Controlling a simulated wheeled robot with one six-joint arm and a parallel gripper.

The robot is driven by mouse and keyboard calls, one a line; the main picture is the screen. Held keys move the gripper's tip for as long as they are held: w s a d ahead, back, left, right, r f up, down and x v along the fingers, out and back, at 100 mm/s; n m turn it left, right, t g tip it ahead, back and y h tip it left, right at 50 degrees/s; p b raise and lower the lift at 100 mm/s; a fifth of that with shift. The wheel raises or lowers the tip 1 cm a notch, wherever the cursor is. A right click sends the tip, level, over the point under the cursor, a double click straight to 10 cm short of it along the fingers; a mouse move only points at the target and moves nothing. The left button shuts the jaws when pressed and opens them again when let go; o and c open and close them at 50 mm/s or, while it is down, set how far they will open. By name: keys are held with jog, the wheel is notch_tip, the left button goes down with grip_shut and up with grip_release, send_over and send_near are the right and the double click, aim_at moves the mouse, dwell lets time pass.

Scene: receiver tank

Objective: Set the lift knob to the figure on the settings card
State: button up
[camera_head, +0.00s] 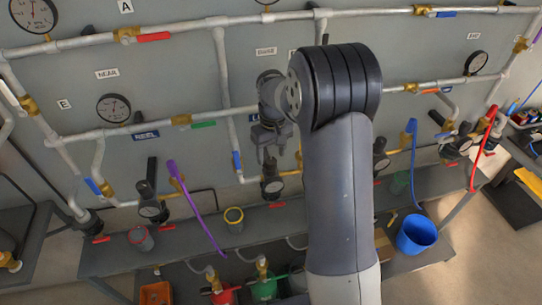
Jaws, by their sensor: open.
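My gripper (271,154) hangs near the middle of the picture, jaws open and empty, in front of the grey panel. Just below it is a regulator with a dark round face (272,188) on the lower pipe; I cannot tell whether they touch. Similar regulators sit at the left (150,208), right of my arm (381,161) and at the far right (450,150). I cannot tell which one carries the lift knob. No readable settings card shows; the small white plates on the panel are mostly too small to read. My arm hides part of the panel and pipes.
A grey shelf (110,262) runs below the pipes, with a yellow-rimmed cup (234,220) and a blue bucket (416,235) on it. Purple (200,212), blue (412,165) and red (483,140) hoses hang in front. Pipes with coloured valve levers cross the panel.

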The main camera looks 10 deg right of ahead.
aim_at(271, 163)
jog(key=shift+f, duration=1.2)
jog(key=shift+c, duration=0.6)
jog(key=c, duration=0.9)
jog(key=shift+m, duration=0.3)
